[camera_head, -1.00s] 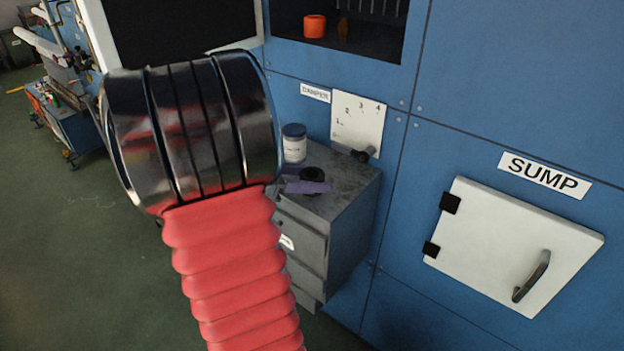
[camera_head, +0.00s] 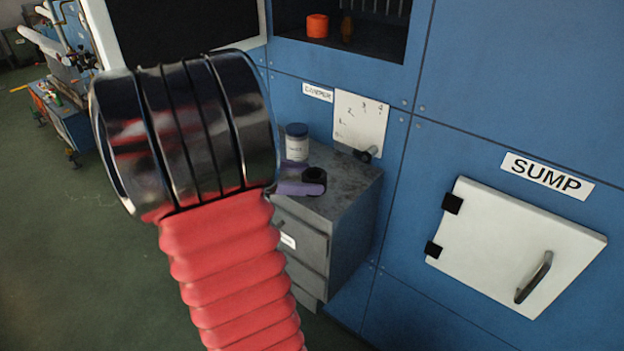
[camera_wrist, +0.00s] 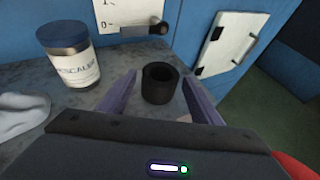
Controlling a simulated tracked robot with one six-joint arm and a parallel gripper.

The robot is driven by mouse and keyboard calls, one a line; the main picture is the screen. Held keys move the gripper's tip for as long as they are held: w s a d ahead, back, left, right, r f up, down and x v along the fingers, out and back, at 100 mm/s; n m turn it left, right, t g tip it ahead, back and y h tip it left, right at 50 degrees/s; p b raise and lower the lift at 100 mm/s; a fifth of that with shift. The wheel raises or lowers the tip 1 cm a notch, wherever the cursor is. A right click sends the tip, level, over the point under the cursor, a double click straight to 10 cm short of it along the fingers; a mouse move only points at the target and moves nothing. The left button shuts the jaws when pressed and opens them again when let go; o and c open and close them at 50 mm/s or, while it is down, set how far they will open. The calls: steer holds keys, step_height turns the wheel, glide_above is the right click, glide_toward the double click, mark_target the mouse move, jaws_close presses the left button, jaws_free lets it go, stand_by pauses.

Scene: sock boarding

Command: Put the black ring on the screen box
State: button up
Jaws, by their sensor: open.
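The black ring (camera_head: 315,176) is a short, thick cylinder with a hole on top. It stands upright on the grey cabinet top; it also shows in the wrist view (camera_wrist: 159,83). My gripper (camera_wrist: 160,95) is open, its two purple fingers on either side of the ring with a visible gap at each. In the head view my gripper (camera_head: 301,180) reaches the ring from the left, and my red-sleeved arm hides the rest of it. A dark screen in a white frame (camera_head: 262,22), apparently the screen box, is at top left, partly hidden behind my arm.
A blue-lidded jar (camera_head: 297,143) stands on the grey cabinet (camera_head: 345,190) behind the ring, left of it in the wrist view, near a pale cloth (camera_wrist: 22,112). A dial panel with a black knob (camera_head: 362,125) is on the blue wall behind. An orange cup (camera_head: 317,25) sits in a recess.

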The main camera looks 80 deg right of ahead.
steer(key=v, duration=0.9)
stand_by(0.6)
steer(key=w+a+m+t+y, duration=0.2)
steer(key=a+t, duration=0.3)
steer(key=a, duration=0.8)
steer(key=w+a+f+m+t+y, duration=0.1)
steer(key=w+a+m+t+y, duration=0.2)
steer(key=a, duration=1)
steer(key=w+a+m+t+y, duration=0.2)
steer(key=w+a+t, duration=0.3)
steer(key=a, duration=0.9)
steer(key=t+y, duration=0.1)
steer(key=t, duration=0.2)
steer(key=shift+w+f, duration=0.15)
steer(key=shift+f, duration=0.1)
steer(key=shift+a, duration=0.15)
steer(key=shift+c, duration=0.4)
